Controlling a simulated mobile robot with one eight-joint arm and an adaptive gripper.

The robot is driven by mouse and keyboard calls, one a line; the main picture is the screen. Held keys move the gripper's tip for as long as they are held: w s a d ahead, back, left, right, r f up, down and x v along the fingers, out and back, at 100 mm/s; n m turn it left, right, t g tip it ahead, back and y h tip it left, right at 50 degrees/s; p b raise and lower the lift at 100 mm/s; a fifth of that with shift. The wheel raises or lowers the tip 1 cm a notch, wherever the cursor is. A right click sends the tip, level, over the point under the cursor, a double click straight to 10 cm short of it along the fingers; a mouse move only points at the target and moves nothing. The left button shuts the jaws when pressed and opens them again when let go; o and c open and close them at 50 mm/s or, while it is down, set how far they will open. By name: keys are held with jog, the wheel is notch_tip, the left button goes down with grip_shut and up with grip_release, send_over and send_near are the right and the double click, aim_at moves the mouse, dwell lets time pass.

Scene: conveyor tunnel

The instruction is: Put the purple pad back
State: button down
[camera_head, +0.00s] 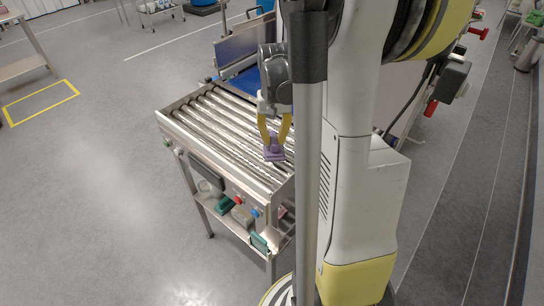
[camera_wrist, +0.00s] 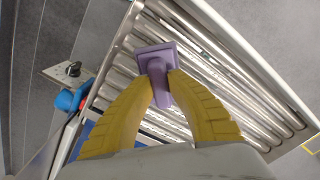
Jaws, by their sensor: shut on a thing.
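The purple pad (camera_head: 274,150) has a flat square plate with a raised grip. My gripper (camera_head: 275,138) has yellow fingers and is shut on the pad's grip, with the plate at the lower end in the head view. In the wrist view the purple pad (camera_wrist: 157,68) sits between the two yellow fingertips of my gripper (camera_wrist: 160,88). The pad is over the metal roller conveyor (camera_head: 190,112). I cannot tell whether its plate touches the rollers.
A shelf (camera_head: 207,203) under the conveyor holds several items, including green pads (camera_head: 224,205) and (camera_head: 259,242). The conveyor leads to a blue belt (camera_head: 246,82). Open floor (camera_head: 90,190) lies to the left.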

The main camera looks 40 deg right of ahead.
aim_at(273, 154)
jog(key=shift+s+a+f, duration=0.5)
jog(key=shift+s+a, duration=0.05)
jog(key=shift+a, duration=0.2)
jog(key=shift+f, duration=0.3)
notch_tip(273, 154, down, 4)
jog(key=shift+r+b, duration=0.2)
jog(key=shift+b, duration=0.4)
jog(key=c, duration=1.4)
grip_release()
jog(key=shift+r, duration=0.15)
